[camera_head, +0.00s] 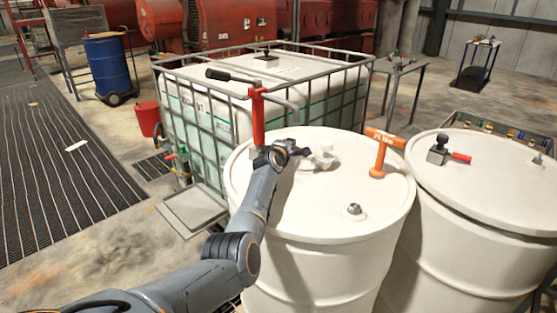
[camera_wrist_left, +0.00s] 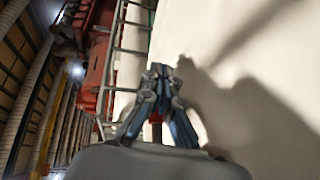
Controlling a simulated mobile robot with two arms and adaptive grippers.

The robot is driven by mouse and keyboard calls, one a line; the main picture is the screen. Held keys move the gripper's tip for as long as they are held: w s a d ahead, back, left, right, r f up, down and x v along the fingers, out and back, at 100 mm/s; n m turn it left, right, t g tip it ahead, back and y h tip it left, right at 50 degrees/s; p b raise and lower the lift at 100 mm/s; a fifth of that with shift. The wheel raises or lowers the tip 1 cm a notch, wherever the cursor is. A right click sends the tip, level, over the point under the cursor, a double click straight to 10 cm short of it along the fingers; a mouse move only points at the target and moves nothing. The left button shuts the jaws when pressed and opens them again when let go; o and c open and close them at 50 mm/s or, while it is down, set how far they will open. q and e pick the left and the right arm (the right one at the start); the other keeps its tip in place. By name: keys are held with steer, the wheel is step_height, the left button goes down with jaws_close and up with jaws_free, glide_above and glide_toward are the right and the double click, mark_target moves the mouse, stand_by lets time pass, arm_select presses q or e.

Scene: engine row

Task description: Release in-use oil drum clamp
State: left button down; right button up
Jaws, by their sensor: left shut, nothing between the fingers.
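The middle white drum (camera_head: 325,265) has a red hand pump (camera_head: 257,118) with a black handle standing on its lid. My left gripper (camera_head: 302,151) is over this lid, right beside the pump's lower part, shut and empty. It also shows shut in the left wrist view (camera_wrist_left: 163,70), with the drum's pale surface and a shadow beside it. A small white fitting (camera_head: 325,154) stands just right of the fingertips. I cannot tell whether they touch it. On the right drum (camera_head: 455,255), a dark clamp-like block (camera_head: 438,151) with a red lever (camera_head: 460,157) sits on the lid. My right gripper is not in view.
An orange T-shaped handle (camera_head: 378,160) and a small metal cap (camera_head: 354,209) are on the middle drum's lid. A caged white tank (camera_head: 205,110) stands close behind. A blue barrel (camera_head: 108,66) and a red bucket (camera_head: 147,118) are at left. Open floor lies at lower left.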

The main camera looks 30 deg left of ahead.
arm_select(q)
steer(key=shift+s+d+r, duration=0.1)
steer(key=shift+s+d, duration=0.1)
steer(key=shift+s, duration=0.35)
steer(key=v, duration=1.1)
steer(key=shift+a, duration=0.15)
